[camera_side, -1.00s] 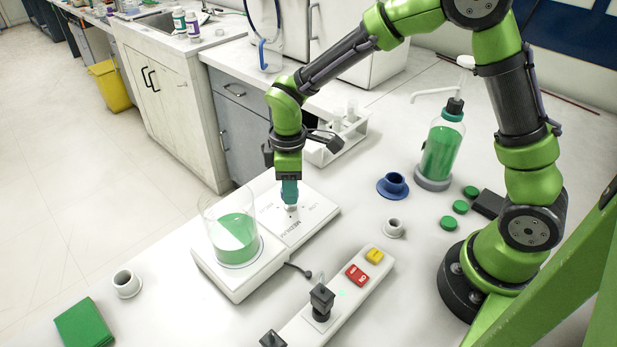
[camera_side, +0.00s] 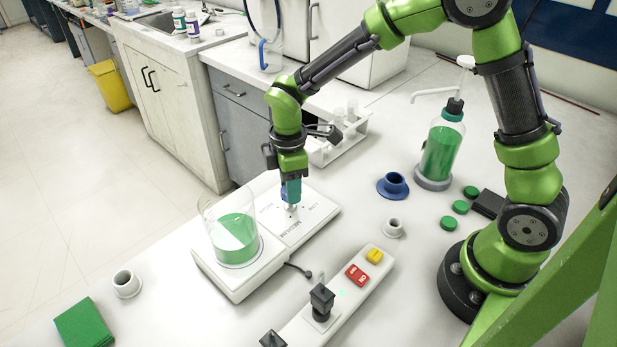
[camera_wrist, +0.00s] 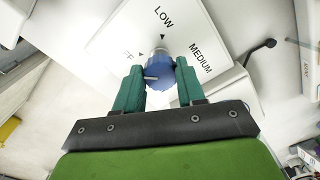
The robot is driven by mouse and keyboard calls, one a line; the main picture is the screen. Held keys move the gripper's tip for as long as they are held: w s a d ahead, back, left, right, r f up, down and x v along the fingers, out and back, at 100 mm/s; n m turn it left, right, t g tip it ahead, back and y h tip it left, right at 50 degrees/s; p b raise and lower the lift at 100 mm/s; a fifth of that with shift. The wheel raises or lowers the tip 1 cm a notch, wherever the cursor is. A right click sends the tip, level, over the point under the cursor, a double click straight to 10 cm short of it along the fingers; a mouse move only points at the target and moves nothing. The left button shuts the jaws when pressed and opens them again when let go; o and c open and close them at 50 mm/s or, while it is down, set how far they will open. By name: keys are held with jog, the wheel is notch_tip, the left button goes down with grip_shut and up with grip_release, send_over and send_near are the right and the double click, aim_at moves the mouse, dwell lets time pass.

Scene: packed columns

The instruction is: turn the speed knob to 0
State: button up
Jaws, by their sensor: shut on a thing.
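The blue speed knob (camera_wrist: 159,66) sits on the white control panel of the stirrer (camera_wrist: 110,45). In the wrist view the teal fingertips of my gripper (camera_wrist: 160,72) press on its two sides, so my gripper is shut on the knob. Printed labels LOW, MEDIUM and a partly covered one ending in "FF" surround the knob; no 0 is readable. A pale line on the knob points toward the lower left. In the side view my gripper (camera_side: 291,190) points down onto the panel of the stirrer (camera_side: 318,208), hiding most of the knob.
A beaker of green liquid (camera_side: 236,238) stands on the stirrer, left of my gripper. A power strip (camera_side: 345,295) with red and yellow switches lies in front. A tube rack (camera_side: 340,140) stands behind, and a green bottle (camera_side: 441,150) to the right.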

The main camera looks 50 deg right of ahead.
jog(key=o, duration=1.1)
jog(key=shift+c, duration=0.2)
notch_tip(320, 180, up, 17)
jog(key=s+d+m+t+y, duration=0.1)
jog(key=s+d+m+t, duration=0.2)
jog(key=s+m, duration=0.5)
jog(key=s+d+r+m+t+y, duration=0.1)
jog(key=s+d+m+t, duration=0.3)
jog(key=s+m, duration=0.4)
jog(key=shift+d+r, duration=0.25)
jog(key=shift+d, duration=0.05)
